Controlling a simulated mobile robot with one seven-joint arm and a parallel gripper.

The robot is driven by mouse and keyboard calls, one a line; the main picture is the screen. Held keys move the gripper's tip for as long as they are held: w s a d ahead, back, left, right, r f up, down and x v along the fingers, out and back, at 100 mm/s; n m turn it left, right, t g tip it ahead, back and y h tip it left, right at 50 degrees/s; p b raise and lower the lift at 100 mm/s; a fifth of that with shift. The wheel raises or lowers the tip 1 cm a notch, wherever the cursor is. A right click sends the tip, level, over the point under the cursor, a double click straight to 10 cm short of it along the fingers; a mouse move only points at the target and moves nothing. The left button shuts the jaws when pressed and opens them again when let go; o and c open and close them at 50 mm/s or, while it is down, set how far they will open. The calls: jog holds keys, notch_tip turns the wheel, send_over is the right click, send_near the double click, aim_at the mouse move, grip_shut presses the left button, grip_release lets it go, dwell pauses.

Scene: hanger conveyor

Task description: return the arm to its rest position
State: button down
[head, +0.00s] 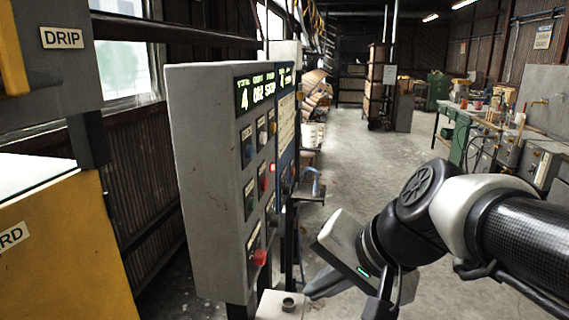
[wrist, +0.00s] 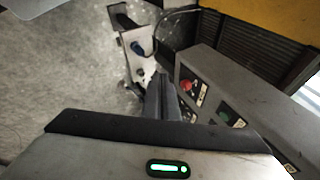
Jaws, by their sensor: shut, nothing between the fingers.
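My gripper (head: 318,288) is at the end of my black and white arm, which reaches in from the right in the head view. Its fingers are dark, shut and empty. They point left and down, just right of the lower part of a grey control panel (head: 205,180). In the wrist view my gripper (wrist: 158,85) shows as dark fingers beyond the pale housing. The panel (wrist: 240,95) stands to their right there, with a red button (wrist: 187,86). I cannot tell whether the fingers touch anything.
The panel has a green-lit display (head: 262,90) and several buttons. A small pale box (head: 280,305) stands below it. A yellow cabinet (head: 65,250) is at the left. A workbench (head: 500,125) lines the right wall. The concrete floor (head: 355,150) between is open.

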jog(key=s+d+f+n+h, duration=0.1)
jog(key=s+d+n+h, duration=0.45)
jog(key=d, duration=0.35)
notch_tip(320, 180, up, 13)
jog(key=p, duration=1.3)
jog(key=shift+s+a+f+y, duration=0.15)
jog(key=shift+s+f+y, duration=0.05)
jog(key=shift+y, duration=0.25)
